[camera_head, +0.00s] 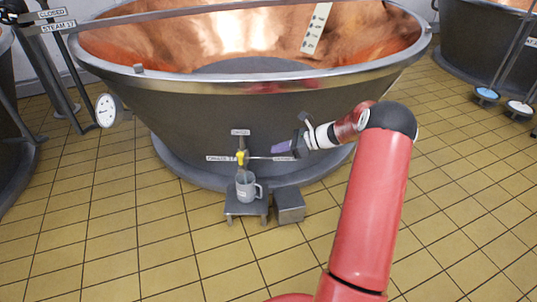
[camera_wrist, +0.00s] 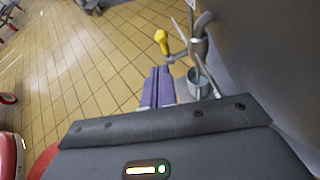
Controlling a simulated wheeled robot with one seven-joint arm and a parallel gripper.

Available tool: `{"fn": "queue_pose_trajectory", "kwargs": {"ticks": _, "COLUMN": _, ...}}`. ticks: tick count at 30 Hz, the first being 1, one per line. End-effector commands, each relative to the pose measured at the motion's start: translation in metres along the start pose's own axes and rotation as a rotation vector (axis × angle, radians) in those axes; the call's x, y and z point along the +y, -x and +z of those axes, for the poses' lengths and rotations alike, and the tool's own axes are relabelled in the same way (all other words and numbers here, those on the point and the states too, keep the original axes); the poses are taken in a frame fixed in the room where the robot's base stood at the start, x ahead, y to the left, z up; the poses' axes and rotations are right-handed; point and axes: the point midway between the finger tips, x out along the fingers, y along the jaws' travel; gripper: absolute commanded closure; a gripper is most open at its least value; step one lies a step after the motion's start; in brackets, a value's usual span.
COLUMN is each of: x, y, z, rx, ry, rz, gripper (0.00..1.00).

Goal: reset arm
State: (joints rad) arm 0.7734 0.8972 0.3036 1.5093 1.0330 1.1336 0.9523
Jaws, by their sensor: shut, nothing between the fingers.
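My red arm reaches from the lower right in the head view toward the front of a large copper vat (camera_head: 180,110). My gripper (camera_head: 276,147) has purple fingers that are shut and empty. The fingers (camera_wrist: 157,88) also show closed together in the wrist view. In the head view my gripper is just right of a tap with a yellow handle (camera_head: 240,157), near the end of a labelled bar. The wrist view shows the yellow handle (camera_wrist: 162,38) beyond the fingertips. A grey mug (camera_head: 245,187) stands upright below the tap on a small stand (camera_head: 235,208).
A dark grey box (camera_head: 289,205) stands right of the stand. A round gauge (camera_head: 106,110) sticks out at the vat's left. Other vats stand at the left edge and upper right (camera_head: 465,45). The yellow tiled floor (camera_head: 130,250) in front is clear.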

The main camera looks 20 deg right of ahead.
Motion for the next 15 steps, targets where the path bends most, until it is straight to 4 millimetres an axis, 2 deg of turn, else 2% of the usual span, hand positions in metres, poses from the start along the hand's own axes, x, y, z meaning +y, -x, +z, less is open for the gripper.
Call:
{"fn": "queue_pose_trajectory", "kwargs": {"ticks": 5, "x": 0.0007, "y": 0.0106, "z": 0.0027, "rx": 0.001, "ry": -0.001, "rz": -0.001, "gripper": 1.00}}
{"fn": "queue_pose_trajectory", "kwargs": {"ticks": 15, "x": 0.0008, "y": 0.0111, "z": 0.0026, "rx": 0.001, "ry": -0.002, "rz": 0.000, "gripper": 1.00}}
